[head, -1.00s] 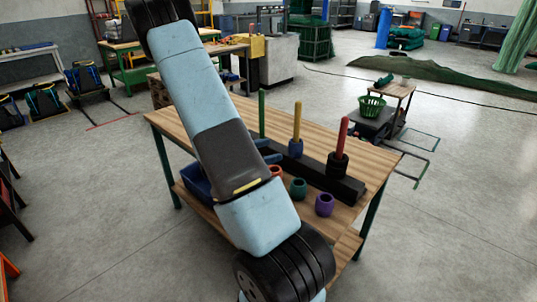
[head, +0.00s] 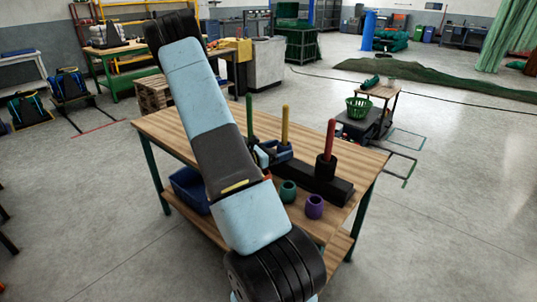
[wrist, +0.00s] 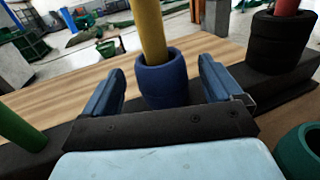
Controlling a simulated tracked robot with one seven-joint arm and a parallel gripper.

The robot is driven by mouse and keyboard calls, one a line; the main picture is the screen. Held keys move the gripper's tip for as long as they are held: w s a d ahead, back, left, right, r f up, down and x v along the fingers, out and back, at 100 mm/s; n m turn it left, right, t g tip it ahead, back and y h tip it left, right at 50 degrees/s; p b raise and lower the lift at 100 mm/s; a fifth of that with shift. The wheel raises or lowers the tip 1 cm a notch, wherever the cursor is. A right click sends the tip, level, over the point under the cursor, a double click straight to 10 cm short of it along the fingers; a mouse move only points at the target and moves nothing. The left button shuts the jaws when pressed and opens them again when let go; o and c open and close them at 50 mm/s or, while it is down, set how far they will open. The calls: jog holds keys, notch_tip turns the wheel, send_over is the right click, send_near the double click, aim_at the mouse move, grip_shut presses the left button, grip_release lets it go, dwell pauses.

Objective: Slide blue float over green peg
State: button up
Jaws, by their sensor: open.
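The blue float (wrist: 163,82) sits around the lower part of the yellow peg (wrist: 150,28) in the wrist view. My gripper (wrist: 162,90) is open, with one finger on either side of the float; gaps show, so it does not grip it. In the head view my gripper (head: 273,153) is at the foot of the yellow peg (head: 285,125) and partly hides the float. The green peg (head: 249,118) stands bare to the left on the same black base (head: 333,190). It also shows at the left of the wrist view (wrist: 18,130).
A black float (head: 325,168) is around the red peg (head: 330,138). A teal float (head: 288,191) and a purple float (head: 314,207) stand on the wooden table (head: 180,125) in front of the base. A blue bin (head: 188,190) is on the lower shelf.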

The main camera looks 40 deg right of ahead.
jog(key=shift+x, duration=2.15)
jog(key=c, duration=1.1)
